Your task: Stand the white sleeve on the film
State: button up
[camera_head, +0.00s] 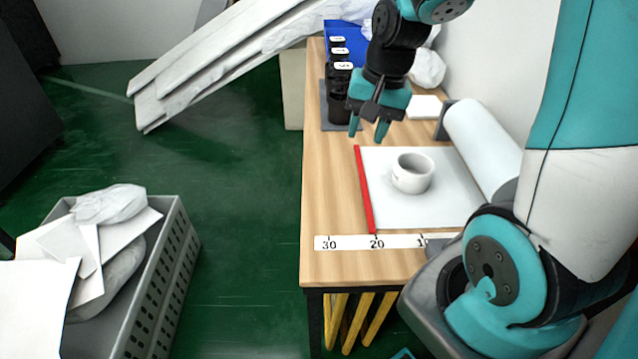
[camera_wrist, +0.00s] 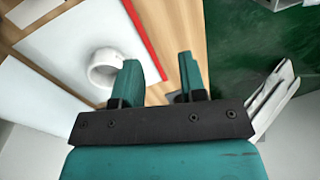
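The white sleeve (camera_head: 412,181) is a short, wide ring standing on the film, its round opening facing up. It also shows in the wrist view (camera_wrist: 101,76), left of my fingers. The film (camera_head: 390,210) is a pale sheet flat on the wooden table, with a roll (camera_head: 482,143) at its right and a red strip (camera_head: 364,190) along its left edge. My gripper (camera_head: 366,132) is above the table, behind and left of the sleeve. Its teal fingers are apart with nothing between them, also in the wrist view (camera_wrist: 160,62). It is clear of the sleeve.
Dark labelled bottles (camera_head: 340,82) stand in a row at the table's back left, near a blue bin (camera_head: 341,29). A numbered ruler strip (camera_head: 350,242) runs along the front. A grey crate (camera_head: 165,265) of paper and wrapped items stands on the green floor at left.

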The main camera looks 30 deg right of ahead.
jog(key=s+a+r+n+y, duration=0.1)
jog(key=s+a+r+n, duration=0.2)
jog(key=s+a+n, duration=0.4)
jog(key=s+a+r+n+g+y, duration=0.1)
jog(key=s+a+r+n, duration=0.3)
jog(key=a, duration=0.9)
jog(key=s+n, duration=0.3)
jog(key=n, duration=0.1)
jog(key=shift+s+y, duration=0.25)
jog(key=shift+y, duration=0.05)
